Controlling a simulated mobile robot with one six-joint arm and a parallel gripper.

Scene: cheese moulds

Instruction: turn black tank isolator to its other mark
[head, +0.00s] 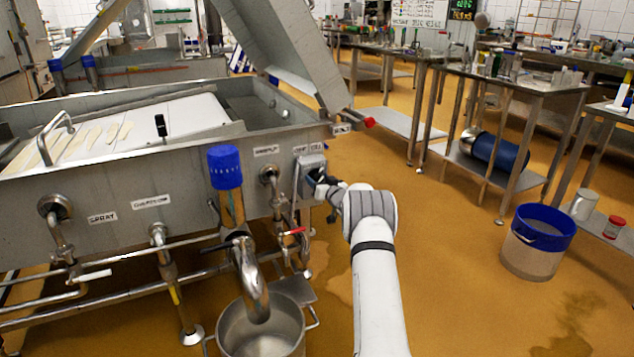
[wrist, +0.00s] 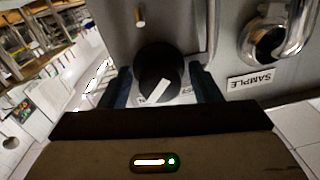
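The black tank isolator (wrist: 158,65) is a round dark knob with a white pointer bar, seen in the wrist view on the grey tank front. The bar slants from lower left to upper right. A pale plate with partly hidden lettering lies below it. My gripper (wrist: 161,88) is open, with one dark finger on each side of the knob; I cannot tell whether either finger touches it. In the head view my gripper (head: 326,186) is at the grey switch box (head: 311,163) on the tank's right front corner, and the arm hides most of the knob.
A SAMPLE label (wrist: 251,80) and a steel pipe fitting (wrist: 266,38) are beside the knob. In the head view, a red-handled valve (head: 293,231) and a blue-capped pipe (head: 226,168) stand left of my gripper. A steel pot (head: 262,335) is below. Floor to the right is clear up to a blue-rimmed bucket (head: 533,262).

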